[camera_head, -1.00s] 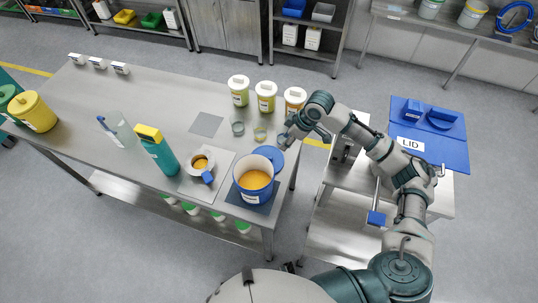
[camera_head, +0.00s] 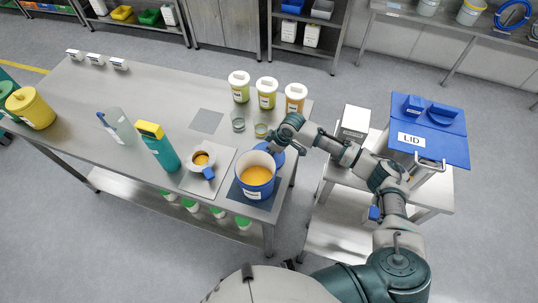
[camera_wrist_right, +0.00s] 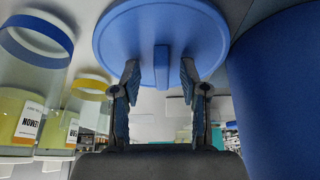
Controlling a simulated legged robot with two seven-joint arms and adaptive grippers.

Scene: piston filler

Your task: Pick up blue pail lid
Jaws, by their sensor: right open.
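The blue pail (camera_head: 257,190) stands near the right end of the steel table and holds orange contents. The round blue pail lid (camera_head: 278,156) is at the pail's back right, partly hidden by my right gripper (camera_head: 277,146). In the right wrist view the lid (camera_wrist_right: 120,40) fills the top middle, with a thin upright handle (camera_wrist_right: 161,66) on its face. My right gripper's open fingers (camera_wrist_right: 160,88) stand on either side of this handle, with gaps visible. The pail's wall (camera_wrist_right: 285,95) is close on the right. My left gripper is not in view.
Several lidded jars (camera_head: 266,92) stand behind the pail; two show at left in the wrist view (camera_wrist_right: 40,85). The floor between is clear.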

